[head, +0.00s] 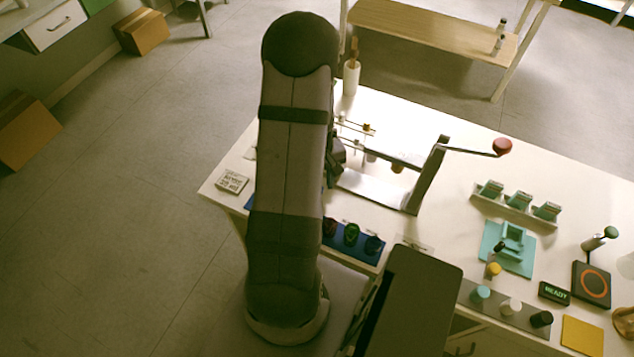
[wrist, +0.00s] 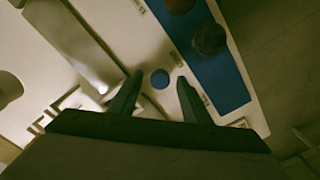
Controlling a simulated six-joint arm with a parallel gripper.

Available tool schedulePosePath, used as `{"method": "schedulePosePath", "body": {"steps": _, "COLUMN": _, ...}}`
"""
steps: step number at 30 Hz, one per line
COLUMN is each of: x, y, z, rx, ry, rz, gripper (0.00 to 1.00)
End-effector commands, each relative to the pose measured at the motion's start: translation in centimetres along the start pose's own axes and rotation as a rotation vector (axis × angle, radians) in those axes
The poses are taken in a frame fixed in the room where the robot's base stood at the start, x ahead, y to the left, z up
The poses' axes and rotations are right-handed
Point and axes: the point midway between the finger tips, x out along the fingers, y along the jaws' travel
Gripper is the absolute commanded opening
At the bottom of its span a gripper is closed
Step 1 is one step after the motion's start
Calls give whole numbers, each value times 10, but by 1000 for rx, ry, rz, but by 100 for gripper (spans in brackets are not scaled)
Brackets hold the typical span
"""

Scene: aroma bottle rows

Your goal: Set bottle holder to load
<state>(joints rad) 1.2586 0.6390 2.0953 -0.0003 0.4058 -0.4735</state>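I cannot tell for sure which object is the bottle holder. The likeliest is a pale stand (head: 378,190) with an upright post and a crank arm ending in a red knob (head: 503,146); bottles with amber or brown parts (head: 369,128) sit at its far left side. Pale metal parts (wrist: 70,40) at the left of the wrist view may belong to it. My gripper (wrist: 156,92) is open, its two dark fingers apart. A round blue spot (wrist: 160,78) shows between the fingertips; I cannot tell its height. In the head view my arm hides most of the gripper.
A blue mat (wrist: 222,82) with dark round bottles lies right of my fingers; the head view shows red, green and blue bottles (head: 351,234). A teal fixture (head: 512,240), teal-topped blocks (head: 518,201), a READY display (head: 554,293) and a yellow pad (head: 582,336) stand right.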

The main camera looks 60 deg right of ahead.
Motion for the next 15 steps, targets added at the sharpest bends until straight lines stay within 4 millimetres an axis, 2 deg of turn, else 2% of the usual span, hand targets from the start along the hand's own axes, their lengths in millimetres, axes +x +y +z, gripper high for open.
{"method": "schedulePosePath", "body": {"steps": 9, "x": -2, "y": 0, "z": 0, "rx": 0, "ry": 0, "rz": 0, "gripper": 43}}
{"method": "schedulePosePath", "body": {"steps": 15, "x": -18, "y": 0, "z": -1, "rx": 0, "ry": 2, "rz": 1, "gripper": 43}}
